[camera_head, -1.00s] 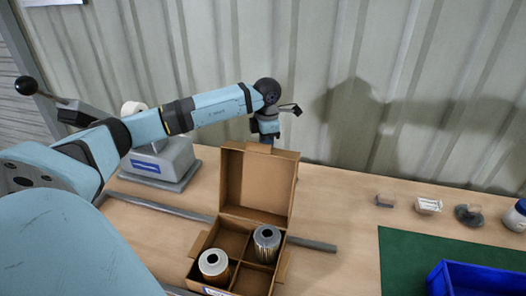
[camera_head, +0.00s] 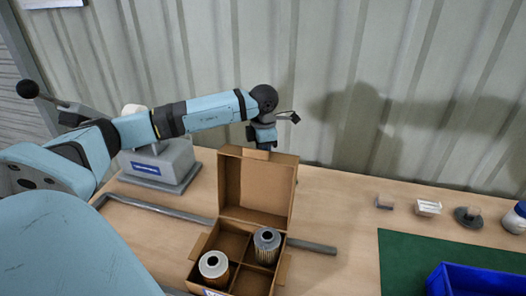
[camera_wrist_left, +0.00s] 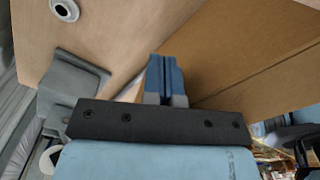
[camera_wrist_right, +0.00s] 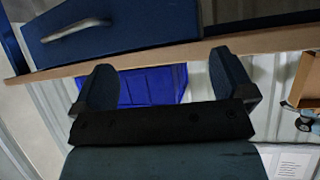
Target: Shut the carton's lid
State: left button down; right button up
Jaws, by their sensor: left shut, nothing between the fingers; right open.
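The brown carton (camera_head: 196,250) stands on the table with its lid (camera_head: 257,190) raised upright at the back edge. Two filter cartridges stand in its compartments: a white-topped one (camera_head: 214,265) at the front left and a grey-topped one (camera_head: 267,240) at the back right. My left gripper (camera_head: 264,152) points down behind the lid, its fingertips hidden by it. In the left wrist view its fingers (camera_wrist_left: 166,78) are shut and empty, close beside a brown cardboard panel (camera_wrist_left: 245,65); contact cannot be told. My right gripper (camera_wrist_right: 168,85) is open and empty, away from the carton.
A grey fixture (camera_head: 160,163) stands left of the carton, and a grey bar (camera_head: 170,208) lies across the table. A green mat (camera_head: 410,255) with a blue bin (camera_head: 470,280) lies at the right. Small items (camera_head: 428,208) and a jar (camera_head: 515,218) stand behind it.

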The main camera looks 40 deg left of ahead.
aim_at(257, 154)
pick_arm(q)
jog(key=shift+s+d, duration=0.1)
dwell(0.3)
jog(key=shift+s+d+r+p, duration=0.25)
jog(key=shift+s+r, duration=0.15)
jog(key=shift+s, duration=0.1)
jog(key=shift+s+d+r+p, duration=0.25)
jog(key=shift+s+r, duration=0.1)
jog(key=shift+s, duration=0.1)
jog(key=shift+s+d, duration=0.1)
jog(key=shift+s, duration=0.05)
jog(key=shift+r, duration=0.1)
jog(key=shift+s+d+r, duration=0.3)
jog(key=shift+s, duration=0.3)
jog(key=shift+s+d+r, duration=0.25)
jog(key=shift+s+d, duration=0.05)
jog(key=shift+s, duration=0.35)
jog(key=shift+s+d, duration=0.1)
